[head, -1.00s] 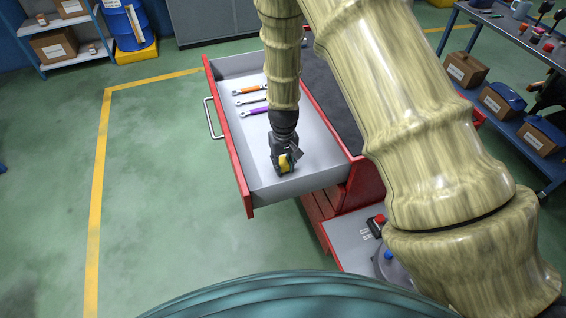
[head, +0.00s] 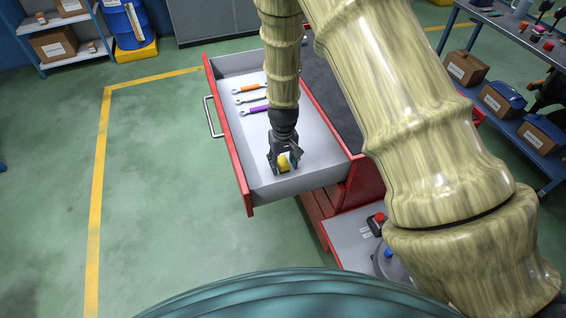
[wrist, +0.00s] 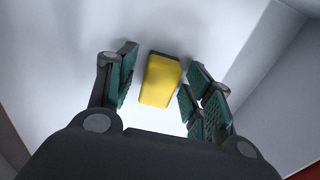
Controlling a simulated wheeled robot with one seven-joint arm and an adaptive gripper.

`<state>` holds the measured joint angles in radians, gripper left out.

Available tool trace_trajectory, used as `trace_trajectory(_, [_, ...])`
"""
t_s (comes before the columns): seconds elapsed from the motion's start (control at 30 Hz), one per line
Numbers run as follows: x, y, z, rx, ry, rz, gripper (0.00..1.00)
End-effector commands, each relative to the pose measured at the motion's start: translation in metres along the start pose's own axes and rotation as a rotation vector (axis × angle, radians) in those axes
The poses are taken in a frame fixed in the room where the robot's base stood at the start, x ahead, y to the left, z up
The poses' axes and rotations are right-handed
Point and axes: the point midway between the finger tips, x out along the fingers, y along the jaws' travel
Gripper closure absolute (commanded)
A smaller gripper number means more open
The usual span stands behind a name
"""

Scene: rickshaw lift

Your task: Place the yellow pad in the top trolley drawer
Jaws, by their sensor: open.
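The yellow pad (head: 284,162) is inside the open top trolley drawer (head: 305,183), toward the end nearest me. It also shows in the wrist view (wrist: 160,80), against the pale drawer floor, with a gap on each side between it and the green finger pads. My gripper (head: 284,166) is down in the drawer, its fingers open on either side of the pad. In the wrist view my gripper (wrist: 162,88) clearly has its fingers spread and clear of the pad. Whether the pad's underside rests flat is hard to tell.
Several wrenches, including an orange one (head: 249,88) and a purple one (head: 254,110), lie farther back in the drawer. The drawer walls stand close around my gripper. A shelved workbench (head: 540,100) is at right. Green floor at left is clear.

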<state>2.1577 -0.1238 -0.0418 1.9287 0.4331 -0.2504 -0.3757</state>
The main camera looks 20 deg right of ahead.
Motion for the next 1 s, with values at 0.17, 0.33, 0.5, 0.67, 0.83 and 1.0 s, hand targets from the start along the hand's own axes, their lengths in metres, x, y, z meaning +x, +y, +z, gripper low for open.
trace_trajectory(0.17, [-0.015,0.000,-0.001,0.000,0.003,0.000,0.49])
trace_trajectory(0.33, [-0.036,0.000,-0.001,0.000,0.004,0.001,0.49])
trace_trajectory(0.5, [-0.057,0.000,-0.001,-0.001,0.003,0.001,0.49])
trace_trajectory(0.67, [-0.078,0.000,-0.001,0.001,0.004,0.001,0.49])
trace_trajectory(0.83, [-0.098,0.000,-0.001,-0.001,0.003,0.001,0.49])
trace_trajectory(1.0, [-0.112,0.000,0.000,0.001,0.002,0.000,0.49])
